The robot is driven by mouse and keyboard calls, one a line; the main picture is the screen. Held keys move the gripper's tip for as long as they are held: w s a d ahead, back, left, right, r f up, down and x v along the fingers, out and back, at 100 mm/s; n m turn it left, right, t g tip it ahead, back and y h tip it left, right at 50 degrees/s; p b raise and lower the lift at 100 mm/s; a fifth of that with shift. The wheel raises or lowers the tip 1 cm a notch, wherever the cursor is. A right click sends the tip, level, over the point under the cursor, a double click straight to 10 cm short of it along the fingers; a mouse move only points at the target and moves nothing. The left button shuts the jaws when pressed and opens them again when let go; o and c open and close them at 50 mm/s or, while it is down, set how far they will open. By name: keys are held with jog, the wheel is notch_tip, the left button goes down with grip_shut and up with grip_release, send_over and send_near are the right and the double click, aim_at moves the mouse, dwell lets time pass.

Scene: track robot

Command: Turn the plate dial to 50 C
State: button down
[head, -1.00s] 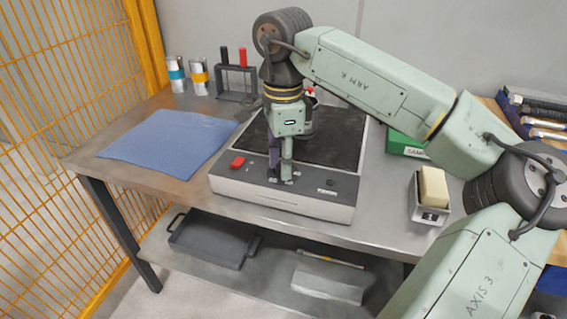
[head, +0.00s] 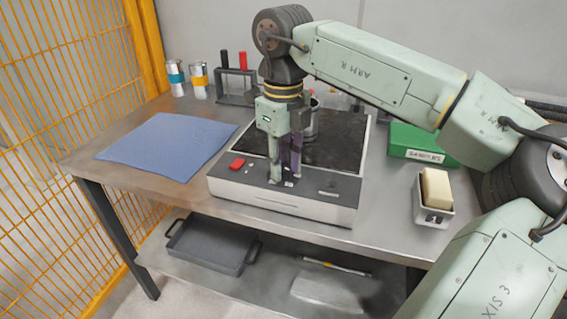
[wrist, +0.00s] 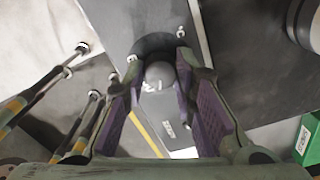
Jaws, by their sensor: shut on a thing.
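The hot plate (head: 330,195) stands on the metal bench, with a black top, a red switch (head: 237,164) at its front left and a grey front panel. My gripper (head: 284,181) points down at the front panel, with its fingers around the dial. In the wrist view the grey round dial (wrist: 159,74) sits between the two purple-padded fingers, inside a dark ring with marks that I cannot read clearly. In the head view the fingers hide the dial. I cannot tell which temperature it points to.
A metal vessel (head: 313,118) stands behind the gripper on the hot plate. A blue cloth (head: 165,145) lies to the left, with cans and a tool rack (head: 237,84) behind. A green box (head: 420,143) and a sponge in a tray (head: 435,188) are to the right. Yellow fencing borders the left.

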aim_at(284, 167)
jog(key=m, duration=0.5)
jog(key=shift+b, duration=0.35)
jog(key=shift+m, duration=0.3)
jog(key=c, duration=1.3)
grip_release()
notch_tip(284, 167, up, 12)
